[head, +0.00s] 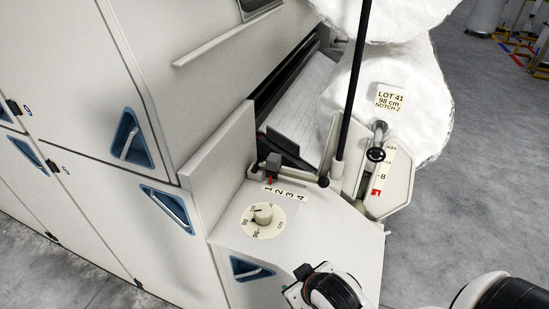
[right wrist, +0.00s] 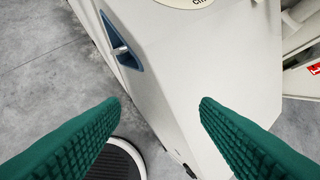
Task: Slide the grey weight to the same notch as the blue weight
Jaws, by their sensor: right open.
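The grey weight (head: 273,161) is a small dark grey block on the thin bar (head: 301,177) at the machine's corner. A red pointer below it is by the 1 on the strip (head: 285,193) numbered 1 to 4. I see no blue weight in either view. The white and black wrist of my right arm is at the bottom of the head view, in front of the panel and well apart from the grey weight. In the right wrist view my right gripper (right wrist: 159,102) has its green fingers wide apart, with nothing between them. My left gripper is not in view.
A round cm dial (head: 263,219) is on the sloping panel below the strip. A black upright rod (head: 354,84) rises behind the bar. A label (head: 390,99) on the white fleece reads LOT 41, 98 cm, NOTCH 2.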

